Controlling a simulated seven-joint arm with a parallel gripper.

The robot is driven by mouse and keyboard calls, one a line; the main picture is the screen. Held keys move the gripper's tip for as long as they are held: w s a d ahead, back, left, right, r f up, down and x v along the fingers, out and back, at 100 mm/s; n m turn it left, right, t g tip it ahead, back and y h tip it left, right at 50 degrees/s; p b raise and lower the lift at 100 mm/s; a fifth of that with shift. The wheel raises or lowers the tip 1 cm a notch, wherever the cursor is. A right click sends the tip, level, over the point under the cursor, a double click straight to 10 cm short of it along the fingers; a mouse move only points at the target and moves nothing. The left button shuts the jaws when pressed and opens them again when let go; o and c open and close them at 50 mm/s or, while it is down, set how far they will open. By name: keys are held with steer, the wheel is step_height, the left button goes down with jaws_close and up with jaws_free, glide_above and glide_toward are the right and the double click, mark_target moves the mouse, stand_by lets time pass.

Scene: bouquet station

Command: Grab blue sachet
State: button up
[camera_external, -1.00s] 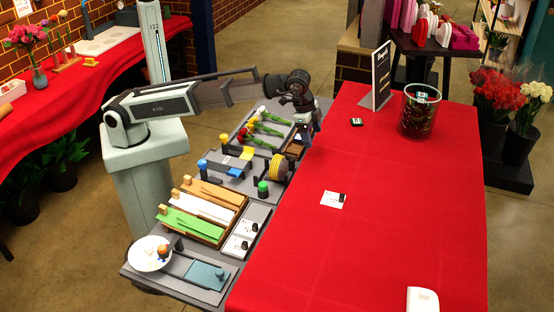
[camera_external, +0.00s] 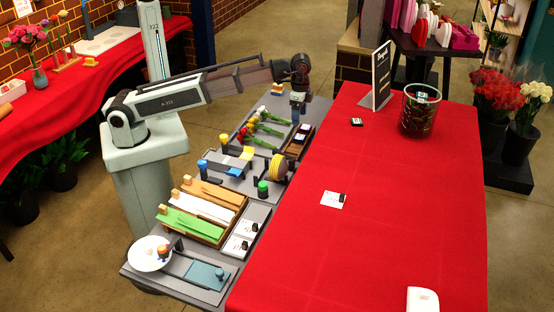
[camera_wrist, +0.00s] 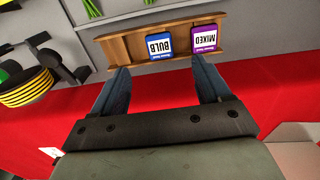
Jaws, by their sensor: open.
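The blue sachet (camera_wrist: 160,44), labelled "BULB", lies in a brown wooden tray (camera_wrist: 118,48) in the wrist view. A purple sachet (camera_wrist: 205,36), labelled "MIXED", lies to its right in the same tray. My gripper (camera_wrist: 161,72) is open and empty, with its two fingers apart and their tips near the tray's lower edge; the blue sachet shows between and just beyond the tips. In the external view my gripper (camera_external: 297,112) points down above the tray (camera_external: 298,144), at the far end of the grey workbench.
Flowers with green stems (camera_external: 262,130) lie in a tray left of the sachets. A yellow spool (camera_wrist: 28,88) stands nearby on the bench. The red-covered table (camera_external: 380,200) runs alongside, with a dark sign (camera_external: 381,75) and a glass container (camera_external: 420,110) on it.

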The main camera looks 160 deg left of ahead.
mark_target(299, 136)
steer(key=shift+w+f, duration=0.2)
steer(key=shift+f, duration=4.2)
steer(key=shift+c, duration=0.2)
steer(key=c, duration=1.1)
